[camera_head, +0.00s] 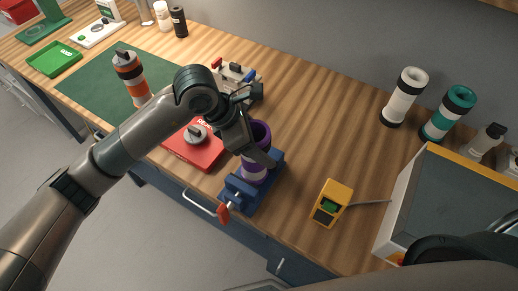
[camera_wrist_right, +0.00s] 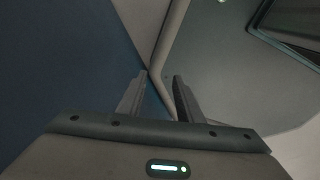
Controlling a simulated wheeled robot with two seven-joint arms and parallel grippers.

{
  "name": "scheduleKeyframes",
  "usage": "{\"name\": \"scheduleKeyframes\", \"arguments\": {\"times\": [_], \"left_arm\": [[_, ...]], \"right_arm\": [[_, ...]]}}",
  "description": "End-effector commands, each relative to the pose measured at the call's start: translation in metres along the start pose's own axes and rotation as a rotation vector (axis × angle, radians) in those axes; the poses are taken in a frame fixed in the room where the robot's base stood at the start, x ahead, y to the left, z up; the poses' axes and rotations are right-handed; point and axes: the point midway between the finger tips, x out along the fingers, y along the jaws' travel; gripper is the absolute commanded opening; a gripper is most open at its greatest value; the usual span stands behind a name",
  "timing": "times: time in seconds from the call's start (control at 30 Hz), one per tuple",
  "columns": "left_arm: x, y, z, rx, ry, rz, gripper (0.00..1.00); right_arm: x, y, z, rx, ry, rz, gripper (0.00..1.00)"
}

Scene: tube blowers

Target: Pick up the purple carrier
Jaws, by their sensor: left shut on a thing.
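The purple carrier (camera_head: 261,132) is a tube with a purple rim and a white band. It stands upright at a blue clamp-like fixture (camera_head: 265,190) with a red handle, near the table's front edge. My left gripper (camera_head: 258,152) is at the carrier from the left and is shut on it; the gripper hides part of its side. I cannot tell whether the carrier's bottom is clear of the fixture. My right gripper (camera_wrist_right: 160,92) shows in the right wrist view with its two fingers apart and nothing between them.
A red base (camera_head: 200,153) with a grey knob lies left of the fixture. An orange carrier (camera_head: 128,67) stands on a green mat. White (camera_head: 403,97) and teal (camera_head: 447,115) carriers stand at the back right. A yellow device (camera_head: 331,203) and a grey-topped box (camera_head: 455,205) are to the right.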

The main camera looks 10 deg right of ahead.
Motion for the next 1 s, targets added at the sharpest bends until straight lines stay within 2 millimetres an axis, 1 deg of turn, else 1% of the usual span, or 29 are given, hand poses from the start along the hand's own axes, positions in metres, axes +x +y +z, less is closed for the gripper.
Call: {"name": "scheduleKeyframes", "arguments": {"times": [0.23, 0.43, 0.5, 0.8, 1.0], "left_arm": [[-0.011, 0.000, 0.007, 0.004, -0.002, 0.003, 0.20], [-0.034, 0.000, 0.020, 0.006, -0.002, 0.005, 0.20], [-0.038, -0.016, 0.026, 0.010, -0.003, 0.001, 0.20], [-0.064, -0.075, 0.053, 0.009, -0.004, 0.003, 0.20], [-0.077, -0.102, 0.066, 0.005, -0.003, 0.001, 0.20]], "right_arm": [[0.011, 0.000, 0.001, 0.000, 0.000, 0.000, 0.33], [0.028, 0.000, 0.003, 0.000, 0.000, 0.000, 0.33], [0.034, 0.000, 0.003, 0.000, 0.000, 0.000, 0.33], [0.058, -0.001, 0.005, 0.000, 0.000, 0.000, 0.33], [0.067, -0.001, 0.006, 0.000, 0.000, 0.000, 0.33]]}}
